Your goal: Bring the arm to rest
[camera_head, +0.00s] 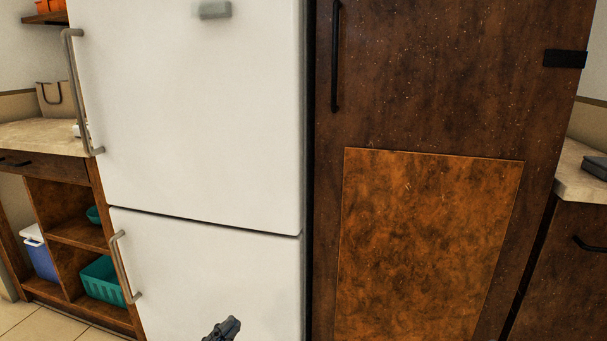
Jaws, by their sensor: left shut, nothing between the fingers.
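My left gripper (224,328) shows at the bottom edge of the head view, dark grey, in front of the white fridge's lower door. Only its tip is in the picture. It is shut and holds nothing. The rest of my left arm is below the picture. My right gripper is not in view.
A white fridge (200,110) with grey handles fills the left middle. A tall brown wooden cabinet (440,75) stands to its right. Open shelving (75,205) at left holds a teal basket (103,280) and a blue cooler (40,258). A counter (580,172) is at far right.

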